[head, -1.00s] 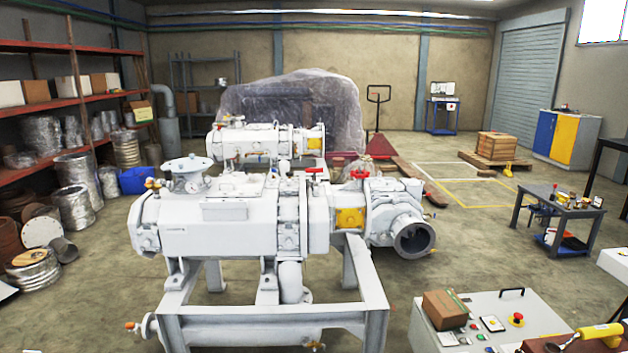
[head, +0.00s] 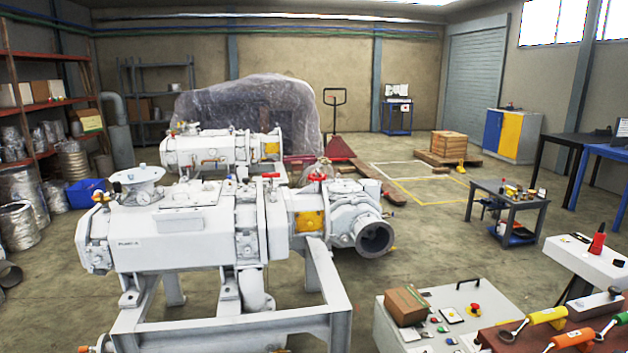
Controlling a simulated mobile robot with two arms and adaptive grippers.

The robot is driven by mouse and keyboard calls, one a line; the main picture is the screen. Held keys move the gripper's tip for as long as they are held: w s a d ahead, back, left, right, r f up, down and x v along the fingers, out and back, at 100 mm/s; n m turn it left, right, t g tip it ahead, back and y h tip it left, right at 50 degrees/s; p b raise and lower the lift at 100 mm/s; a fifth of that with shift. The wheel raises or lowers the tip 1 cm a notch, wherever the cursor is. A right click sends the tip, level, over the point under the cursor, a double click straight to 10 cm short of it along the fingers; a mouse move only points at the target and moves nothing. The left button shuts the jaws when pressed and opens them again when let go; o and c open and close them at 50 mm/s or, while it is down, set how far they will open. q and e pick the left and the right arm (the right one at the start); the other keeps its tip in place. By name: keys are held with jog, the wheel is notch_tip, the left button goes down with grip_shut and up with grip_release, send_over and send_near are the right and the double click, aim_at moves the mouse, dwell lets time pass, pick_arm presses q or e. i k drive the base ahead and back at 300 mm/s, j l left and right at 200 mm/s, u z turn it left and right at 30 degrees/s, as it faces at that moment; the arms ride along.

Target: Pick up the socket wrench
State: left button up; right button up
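Several hand tools lie on a brown-red surface (head: 487,336) at the lower right of the head view. One is a yellow-handled tool (head: 547,316) with a metal ring-like end. Beside it are an orange-handled tool (head: 572,338) and a green-handled tool (head: 612,323), partly cut off by the frame edge. I cannot tell which of these is the socket wrench. Neither of my grippers is in view.
A control cabinet (head: 400,335) with a cardboard box (head: 406,306) stands left of the tools. A white vacuum pump (head: 180,235) on a frame fills the left. A low table (head: 508,205) stands at right; open floor lies between.

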aim_at(271, 175)
jog(key=i+j+z, duration=0.35)
jog(key=z, duration=0.15)
jog(key=i+j+z, duration=0.35)
jog(key=j+z, duration=0.15)
